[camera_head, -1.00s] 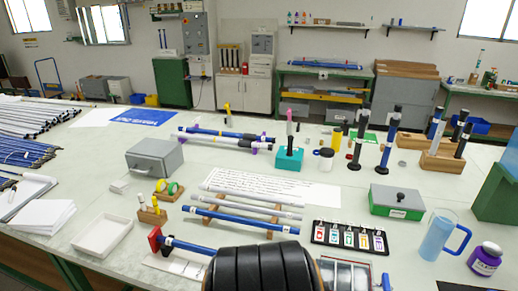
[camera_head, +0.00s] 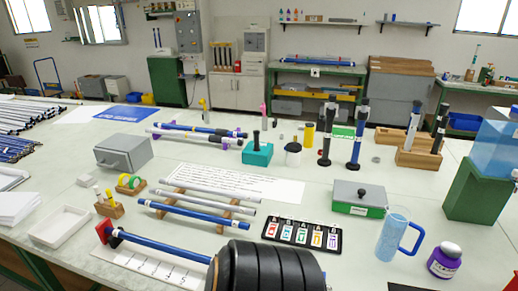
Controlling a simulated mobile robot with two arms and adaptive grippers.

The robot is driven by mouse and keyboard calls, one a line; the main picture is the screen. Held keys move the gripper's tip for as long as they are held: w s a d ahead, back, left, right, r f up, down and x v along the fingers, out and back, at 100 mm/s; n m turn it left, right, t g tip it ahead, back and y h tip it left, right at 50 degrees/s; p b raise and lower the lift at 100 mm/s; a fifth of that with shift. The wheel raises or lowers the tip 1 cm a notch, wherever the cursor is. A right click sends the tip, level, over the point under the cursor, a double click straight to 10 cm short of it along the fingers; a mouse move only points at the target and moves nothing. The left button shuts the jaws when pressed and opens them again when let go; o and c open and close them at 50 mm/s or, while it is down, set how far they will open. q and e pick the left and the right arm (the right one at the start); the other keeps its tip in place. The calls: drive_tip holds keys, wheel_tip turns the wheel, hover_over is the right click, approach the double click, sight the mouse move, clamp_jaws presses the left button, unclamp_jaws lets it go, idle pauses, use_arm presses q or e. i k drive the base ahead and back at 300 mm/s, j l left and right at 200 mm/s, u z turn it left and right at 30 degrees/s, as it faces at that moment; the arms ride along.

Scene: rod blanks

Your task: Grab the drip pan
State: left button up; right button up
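The drip pan seems to be the shallow white rectangular tray (camera_head: 62,229) on the left part of the pale table, near its front edge. It is open-topped, looks empty and lies flat. Neither of my grippers shows in the view, so nothing is seen touching the tray. A black ribbed shape, probably part of my arm, fills the bottom centre, well to the right of the tray.
A wooden block (camera_head: 109,208) with small upright items and a red piece (camera_head: 107,234) on a blue rod stand right of the tray. White papers (camera_head: 17,207) lie left of it. A grey box (camera_head: 124,152) is behind.

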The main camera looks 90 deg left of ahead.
sight(53, 231)
drive_tip(key=u, duration=4.2)
